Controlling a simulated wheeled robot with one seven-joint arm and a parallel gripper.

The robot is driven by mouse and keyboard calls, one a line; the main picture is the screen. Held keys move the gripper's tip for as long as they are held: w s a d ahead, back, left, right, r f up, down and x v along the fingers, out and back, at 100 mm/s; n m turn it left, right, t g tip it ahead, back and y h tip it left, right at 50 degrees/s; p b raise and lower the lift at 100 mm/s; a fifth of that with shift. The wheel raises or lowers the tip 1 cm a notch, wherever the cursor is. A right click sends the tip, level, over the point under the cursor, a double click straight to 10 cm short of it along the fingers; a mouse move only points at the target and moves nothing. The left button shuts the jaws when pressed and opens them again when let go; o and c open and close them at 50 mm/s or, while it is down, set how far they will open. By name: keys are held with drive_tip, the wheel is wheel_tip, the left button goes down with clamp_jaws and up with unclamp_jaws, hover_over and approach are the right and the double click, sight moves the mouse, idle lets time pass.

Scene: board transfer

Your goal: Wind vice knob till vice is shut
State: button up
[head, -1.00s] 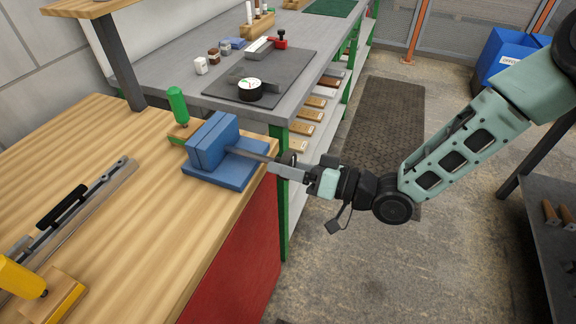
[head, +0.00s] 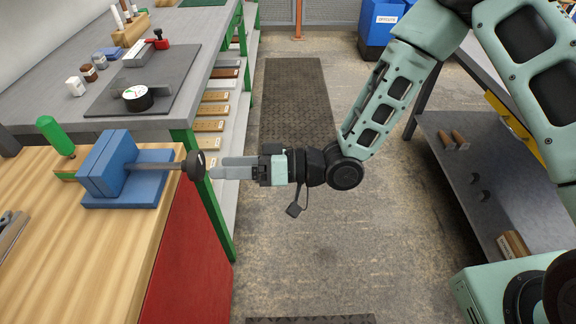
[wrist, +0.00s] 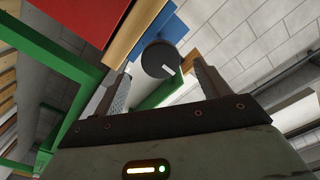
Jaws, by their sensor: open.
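The blue vice (head: 152,190) sits on the wooden bench (head: 75,262) near its right edge. Its two upright blue jaw plates stand close together, with a thin dark line between them. A grey screw runs right from the jaws to a round dark knob (head: 196,165) beyond the bench edge. My gripper (head: 216,168) is level with the knob, just to its right, with its fingers pointing at it. In the wrist view the fingers are apart and the knob (wrist: 160,59) shows between and beyond their tips. I cannot tell whether the fingertips overlap the knob.
A green-handled tool (head: 55,135) stands behind the vice. A grey workbench (head: 50,103) with a dark mat and dial gauge (head: 137,97) lies beyond. Its green leg is close behind my gripper. Open floor lies right of the bench, and a dark cart (head: 460,180) stands farther right.

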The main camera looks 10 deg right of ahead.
drive_tip(key=d+b, duration=0.1)
drive_tip(key=d, duration=1)
drive_tip(key=shift+s, duration=0.4)
